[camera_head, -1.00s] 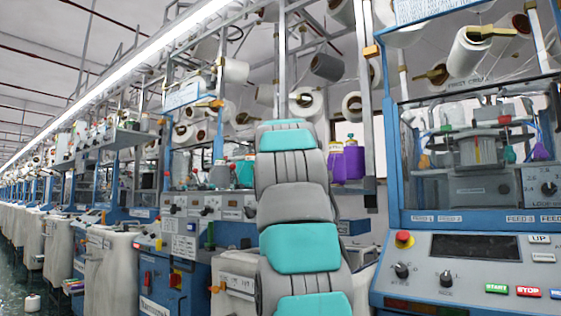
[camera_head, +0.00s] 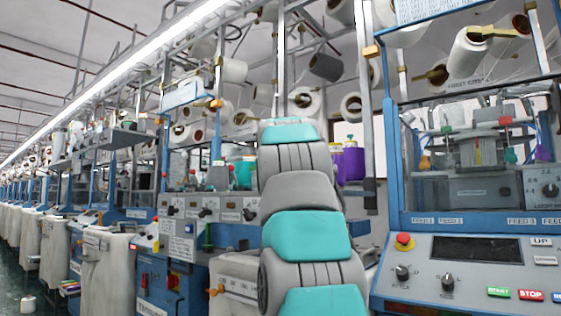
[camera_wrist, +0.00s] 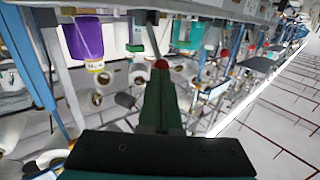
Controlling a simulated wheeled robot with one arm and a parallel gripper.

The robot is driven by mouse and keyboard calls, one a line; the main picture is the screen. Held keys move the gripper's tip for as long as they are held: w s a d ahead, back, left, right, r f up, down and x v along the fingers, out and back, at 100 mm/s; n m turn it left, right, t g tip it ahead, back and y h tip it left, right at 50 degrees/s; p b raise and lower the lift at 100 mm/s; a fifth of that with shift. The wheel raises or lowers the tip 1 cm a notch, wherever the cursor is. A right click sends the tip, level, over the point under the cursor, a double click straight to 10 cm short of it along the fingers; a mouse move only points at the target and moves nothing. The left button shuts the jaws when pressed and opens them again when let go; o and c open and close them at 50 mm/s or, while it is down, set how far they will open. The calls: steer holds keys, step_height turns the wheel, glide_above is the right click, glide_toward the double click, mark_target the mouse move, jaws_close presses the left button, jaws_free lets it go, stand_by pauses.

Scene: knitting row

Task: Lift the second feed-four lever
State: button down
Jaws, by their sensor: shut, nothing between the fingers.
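In the wrist view my gripper (camera_wrist: 161,84) points up the picture from a dark palm block, its narrow green fingers shut together. A small red ball-shaped knob (camera_wrist: 161,64) shows right at the fingertips; I cannot tell whether it touches them or which lever it belongs to. In the head view the right-hand machine (camera_head: 395,160) has a blue bar with FEED labels (camera_head: 522,221). Above the bar are small coloured parts: orange (camera_head: 424,163), red (camera_head: 505,121) and green (camera_head: 510,155). I cannot make out which is a feed-four lever. My gripper is out of the head view.
My grey and teal arm fills the middle of the head view and hides part of the machine behind. Purple cones (camera_head: 354,163) stand just right of it. A control panel (camera_head: 470,270) with buttons fronts the right machine. Yarn cones (camera_head: 305,103) hang above. An aisle runs at far left.

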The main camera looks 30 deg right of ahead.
steer(key=shift+w+d+r+p, duration=0.15)
steer(key=shift+d+r+p, duration=0.15)
steer(key=shift+d+p, duration=0.1)
stand_by(0.5)
steer(key=r+b+v, duration=0.1)
steer(key=b+v, duration=0.1)
steer(key=v, duration=1.2)
steer(key=shift+r, duration=0.35)
steer(key=shift+d, duration=0.1)
